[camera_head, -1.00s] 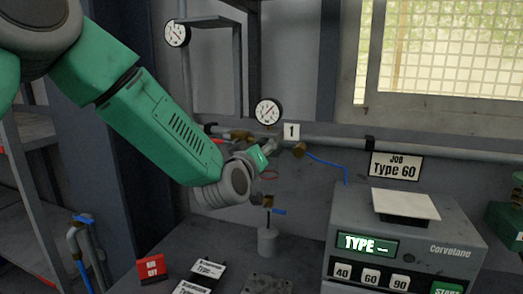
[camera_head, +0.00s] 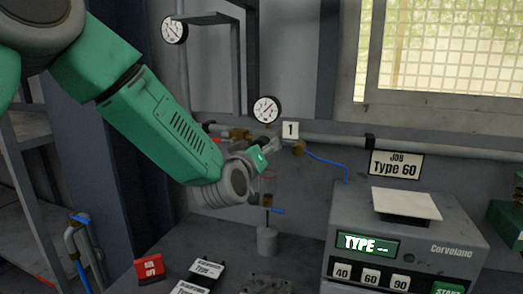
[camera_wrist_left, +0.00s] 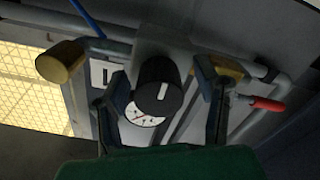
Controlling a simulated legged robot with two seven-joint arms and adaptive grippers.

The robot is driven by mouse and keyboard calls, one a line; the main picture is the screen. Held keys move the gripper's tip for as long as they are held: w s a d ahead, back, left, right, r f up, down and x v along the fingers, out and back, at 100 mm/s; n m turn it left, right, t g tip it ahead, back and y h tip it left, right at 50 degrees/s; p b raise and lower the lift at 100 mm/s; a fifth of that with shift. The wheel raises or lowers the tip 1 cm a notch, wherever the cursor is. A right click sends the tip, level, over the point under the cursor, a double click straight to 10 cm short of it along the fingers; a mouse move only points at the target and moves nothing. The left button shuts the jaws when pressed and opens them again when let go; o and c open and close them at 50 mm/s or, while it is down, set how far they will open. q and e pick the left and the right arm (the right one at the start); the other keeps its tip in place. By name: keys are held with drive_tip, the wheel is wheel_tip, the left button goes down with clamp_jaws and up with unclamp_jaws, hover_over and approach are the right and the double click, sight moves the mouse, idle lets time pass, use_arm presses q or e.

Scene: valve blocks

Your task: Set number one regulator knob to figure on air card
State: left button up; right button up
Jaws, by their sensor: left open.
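The number one regulator knob (camera_wrist_left: 163,78) is a dark round knob with a white pointer mark, in the left wrist view. A white dial face (camera_wrist_left: 146,114) with dark ticks shows beside it. My left gripper (camera_wrist_left: 162,92) is open, with one finger on each side of the knob; contact cannot be told. In the head view my left gripper (camera_head: 272,147) is at the wall pipe, just below the number 1 plate (camera_head: 290,130), and hides the knob. A gauge (camera_head: 266,109) stands above it. No card clearly readable as an air card shows. My right gripper is out of view.
A red handle (camera_wrist_left: 266,104) and a brass fitting (camera_wrist_left: 60,62) flank the knob. The Corvelane box (camera_head: 440,225), under a Type 60 job card (camera_head: 397,165), stands right. A red sign (camera_head: 149,268) and cards (camera_head: 207,268) lie front left.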

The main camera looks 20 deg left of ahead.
use_arm(q)
drive_tip(key=shift+s+r, duration=0.15)
drive_tip(key=shift+s, duration=0.35)
drive_tip(key=s, duration=1.1)
drive_tip(key=shift+a+f, duration=0.2)
drive_tip(key=shift+a, duration=0.05)
drive_tip(key=shift+w, duration=0.1)
